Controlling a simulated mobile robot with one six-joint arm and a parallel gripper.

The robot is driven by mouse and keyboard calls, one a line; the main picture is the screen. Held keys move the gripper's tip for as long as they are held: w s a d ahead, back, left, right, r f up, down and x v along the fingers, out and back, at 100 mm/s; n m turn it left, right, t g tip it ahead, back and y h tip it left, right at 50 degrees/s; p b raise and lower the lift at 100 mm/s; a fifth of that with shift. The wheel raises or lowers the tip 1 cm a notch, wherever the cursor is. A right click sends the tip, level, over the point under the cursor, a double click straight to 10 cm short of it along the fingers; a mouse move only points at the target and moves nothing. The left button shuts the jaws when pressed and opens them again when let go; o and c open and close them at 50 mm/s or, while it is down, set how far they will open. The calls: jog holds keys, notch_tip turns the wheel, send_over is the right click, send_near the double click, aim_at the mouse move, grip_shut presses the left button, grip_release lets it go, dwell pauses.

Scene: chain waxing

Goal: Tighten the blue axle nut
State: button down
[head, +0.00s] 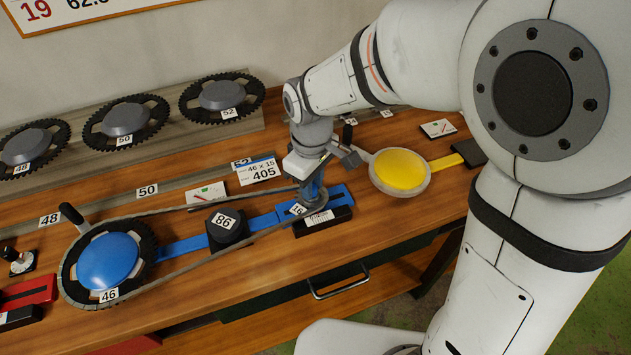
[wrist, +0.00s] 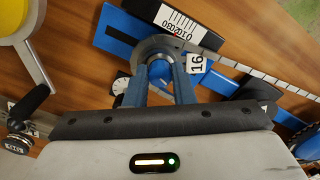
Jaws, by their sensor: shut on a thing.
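My gripper (head: 314,193) points down at the small sprocket tagged 16 on the blue rig. In the wrist view its two fingers (wrist: 159,82) are closed around the blue axle nut (wrist: 160,69) at the sprocket's centre. In the head view the fingers hide the nut. The grey sprocket (wrist: 150,47) shows around the nut, with the chain (wrist: 228,60) running off it. In the head view the chain (head: 215,262) loops to the large blue-centred chainring (head: 108,261) tagged 46. A blue slide with a scale (head: 324,219) lies under the sprocket.
A black block tagged 86 (head: 228,228) stands inside the chain loop. A yellow disc (head: 400,169) with a crank handle is right of my gripper. Spare chainrings (head: 124,122) lean on a rack behind. A red piece (head: 28,293) lies at the left edge.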

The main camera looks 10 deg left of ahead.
jog(key=shift+w+a+r, duration=0.2)
jog(key=shift+w, duration=0.05)
dwell(0.6)
jog(key=c, duration=1.6)
grip_release()
jog(key=o, duration=0.4)
jog(key=shift+f, duration=0.15)
jog(key=shift+c, duration=0.2)
jog(key=shift+d+r, duration=0.1)
jog(key=shift+r, duration=3.85)
